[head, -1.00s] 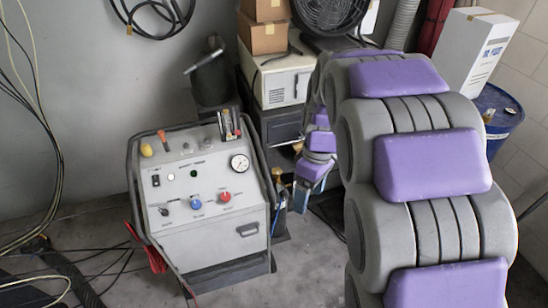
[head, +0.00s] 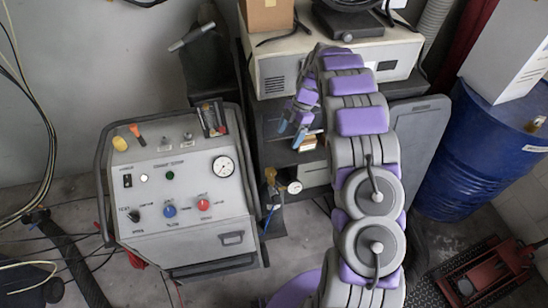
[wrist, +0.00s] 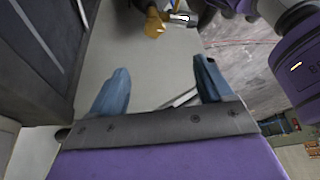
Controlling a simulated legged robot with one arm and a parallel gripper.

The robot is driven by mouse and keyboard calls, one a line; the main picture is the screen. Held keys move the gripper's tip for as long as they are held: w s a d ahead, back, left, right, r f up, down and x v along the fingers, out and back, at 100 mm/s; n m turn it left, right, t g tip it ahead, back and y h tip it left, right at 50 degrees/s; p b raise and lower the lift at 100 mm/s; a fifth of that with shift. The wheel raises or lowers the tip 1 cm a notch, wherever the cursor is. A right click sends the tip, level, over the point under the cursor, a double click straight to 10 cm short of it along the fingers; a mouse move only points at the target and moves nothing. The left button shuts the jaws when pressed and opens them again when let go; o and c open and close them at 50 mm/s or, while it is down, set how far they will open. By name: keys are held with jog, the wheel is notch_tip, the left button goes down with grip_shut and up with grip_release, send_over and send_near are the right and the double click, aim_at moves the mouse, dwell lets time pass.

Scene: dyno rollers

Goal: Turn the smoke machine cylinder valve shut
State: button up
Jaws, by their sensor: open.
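The smoke machine (head: 190,190) is a grey console on the floor at the left, with a round gauge, knobs and a carrying frame. Beside its right side stands a small brass cylinder valve (head: 271,178) with a gauge (head: 294,187). The valve (wrist: 154,24) also shows at the top middle of the wrist view, its lower parts hard to make out. My gripper (head: 292,128) has blue fingers and is above and a little right of the valve. In the wrist view my gripper (wrist: 160,78) is open and empty, with the valve beyond the fingertips, apart from them.
A dark rack with a cream-coloured unit (head: 285,60) stands behind my gripper. A blue drum (head: 480,150) and a red floor jack (head: 490,270) are at the right. Dark cables (head: 75,255) lie at the left. Floor in front of the machine is mostly clear.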

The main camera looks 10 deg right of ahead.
jog(key=b, duration=0.3)
send_over(270, 171)
jog(key=d, duration=0.3)
jog(key=shift+n, duration=0.3)
jog(key=f, duration=1.3)
jog(key=shift+w+d+f, duration=0.1)
jog(key=shift+w, duration=0.2)
jog(key=a+f, duration=0.2)
jog(key=f, duration=0.1)
jog(key=shift+s+a+f, duration=0.3)
jog(key=shift+a+f, duration=0.05)
jog(key=shift+a, duration=0.05)
jog(key=shift+d, duration=0.45)
jog(key=shift+c, duration=0.6)
jog(key=shift+a, duration=0.25)
jog(key=c, duration=0.6)
jog(key=shift+r, duration=0.1)
jog(key=c, duration=0.3)
